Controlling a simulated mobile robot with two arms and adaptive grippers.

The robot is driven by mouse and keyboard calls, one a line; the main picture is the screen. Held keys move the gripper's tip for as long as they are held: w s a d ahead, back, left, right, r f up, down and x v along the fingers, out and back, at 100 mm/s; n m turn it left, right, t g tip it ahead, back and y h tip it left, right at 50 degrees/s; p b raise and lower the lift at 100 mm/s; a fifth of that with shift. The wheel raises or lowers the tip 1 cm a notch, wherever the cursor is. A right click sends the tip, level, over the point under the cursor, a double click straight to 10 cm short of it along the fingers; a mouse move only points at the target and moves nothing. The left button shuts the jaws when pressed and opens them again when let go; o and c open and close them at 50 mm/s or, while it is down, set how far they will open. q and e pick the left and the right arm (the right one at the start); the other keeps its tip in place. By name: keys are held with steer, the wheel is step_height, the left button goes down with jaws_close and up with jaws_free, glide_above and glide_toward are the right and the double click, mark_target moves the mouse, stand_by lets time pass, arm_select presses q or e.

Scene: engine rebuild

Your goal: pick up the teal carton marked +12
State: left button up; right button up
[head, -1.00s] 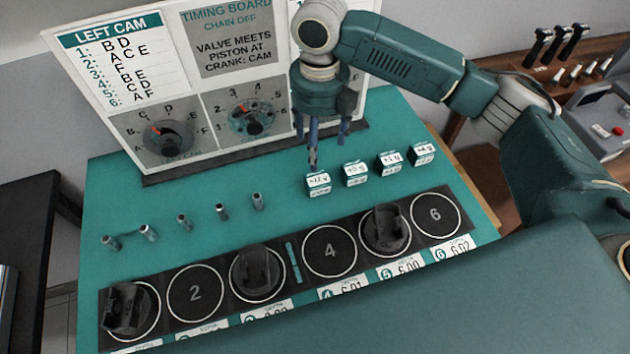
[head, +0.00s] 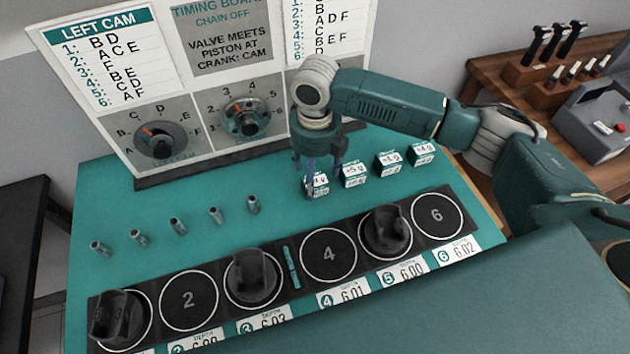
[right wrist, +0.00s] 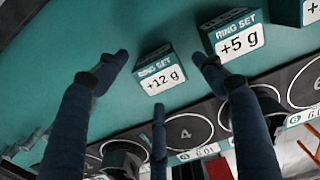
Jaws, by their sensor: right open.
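The teal carton marked +12 g (right wrist: 158,75) has a white label and shows between my spread right fingertips in the right wrist view. In the head view the same carton (head: 318,189) is at the left end of a row of cartons, partly covered by my fingers. My right gripper (head: 321,176) is open and empty, pointing down just above and around it. In the right wrist view the gripper (right wrist: 160,68) has blue fingers on both sides of the carton and a third below it. I cannot tell whether any finger touches it. My left gripper is not in view.
The +5 g carton (right wrist: 238,38) stands close to the right of the +12 carton. Two more cartons (head: 388,163) (head: 422,153) continue the row. A black strip with numbered rings (head: 328,254) lies in front. The timing board (head: 222,80) stands behind. Several small metal cylinders (head: 177,226) stand at left.

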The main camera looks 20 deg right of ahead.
mark_target(315, 179)
steer(key=shift+f+p, duration=0.3)
steer(key=shift+f, duration=1.4)
steer(key=shift+c, duration=0.5)
steer(key=c, duration=1.3)
steer(key=shift+r, duration=0.15)
